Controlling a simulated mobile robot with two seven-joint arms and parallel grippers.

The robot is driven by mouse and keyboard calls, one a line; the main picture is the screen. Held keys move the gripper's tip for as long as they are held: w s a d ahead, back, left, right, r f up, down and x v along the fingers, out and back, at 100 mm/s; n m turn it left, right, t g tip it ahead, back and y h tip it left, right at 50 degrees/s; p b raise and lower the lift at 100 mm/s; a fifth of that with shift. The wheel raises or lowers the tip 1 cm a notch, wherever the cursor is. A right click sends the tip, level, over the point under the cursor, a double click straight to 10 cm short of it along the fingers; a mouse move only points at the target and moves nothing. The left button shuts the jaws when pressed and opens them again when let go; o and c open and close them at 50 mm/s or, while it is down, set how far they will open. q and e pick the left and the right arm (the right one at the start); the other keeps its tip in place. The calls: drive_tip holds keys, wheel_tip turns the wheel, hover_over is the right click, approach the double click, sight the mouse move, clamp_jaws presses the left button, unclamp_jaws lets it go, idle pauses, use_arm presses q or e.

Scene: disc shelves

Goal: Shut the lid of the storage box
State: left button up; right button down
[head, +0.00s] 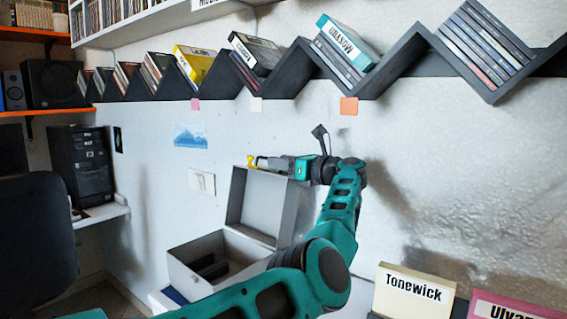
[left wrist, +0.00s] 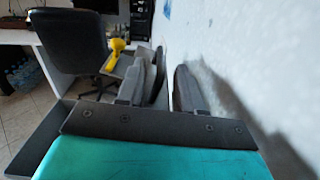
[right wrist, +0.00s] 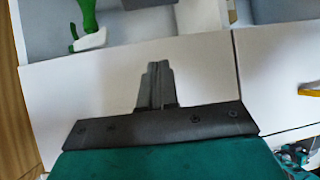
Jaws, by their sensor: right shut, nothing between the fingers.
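The grey storage box (head: 180,268) stands low against the wall, with dark items inside. Its lid (head: 262,205) stands raised, leaning back toward the wall. A yellow piece (head: 251,161) shows at the lid's top edge; it also shows in the left wrist view (left wrist: 118,50). My left gripper (head: 268,163) is at the lid's top edge, pointing left. In the left wrist view its fingers (left wrist: 165,85) are apart; whether they touch the lid is unclear. My right gripper (right wrist: 157,72) is shut and empty above a white surface.
A zigzag shelf (head: 390,68) of disc cases runs along the wall above. A chair (head: 35,240) stands at the left.

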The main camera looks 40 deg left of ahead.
use_arm(q)
clamp_jaws()
use_arm(e)
drive_tip(key=shift+w+a+r, duration=0.1)
drive_tip(key=shift+w+a, duration=0.05)
idle(0.4)
